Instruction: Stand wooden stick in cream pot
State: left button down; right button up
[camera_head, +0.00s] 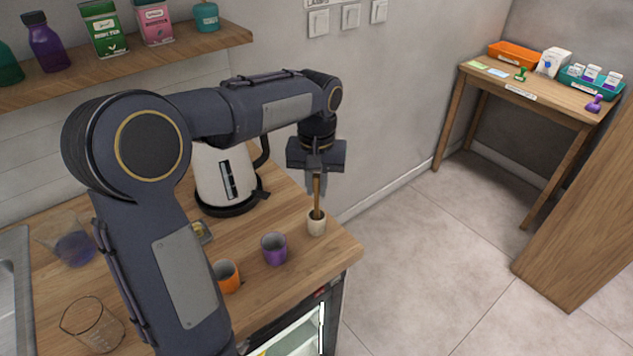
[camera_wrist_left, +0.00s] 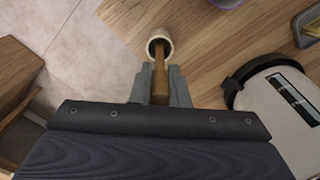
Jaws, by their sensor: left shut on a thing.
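A brown wooden stick (camera_head: 317,193) is upright, held between the fingers of my left gripper (camera_head: 316,180). Its lower end is at the mouth of a small cream pot (camera_head: 316,224) near the counter's right corner. In the left wrist view the stick (camera_wrist_left: 160,84) runs from between the fingers (camera_wrist_left: 160,92) to the cream pot (camera_wrist_left: 159,42), and its far end overlaps the pot's opening. How deep the end sits in the pot is hard to tell. My right gripper is not in view.
A purple cup (camera_head: 274,249) and an orange cup (camera_head: 228,277) stand left of the pot on the wooden counter (camera_head: 307,268). A white kettle (camera_head: 222,178) stands behind. Glass beakers (camera_head: 93,326) are at the left. A shelf (camera_head: 150,60) holds several containers.

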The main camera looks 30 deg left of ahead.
pick_arm(q)
jog(key=c, duration=1.3)
grip_release()
notch_tip(320, 180, up, 8)
jog(key=shift+f, duration=0.1)
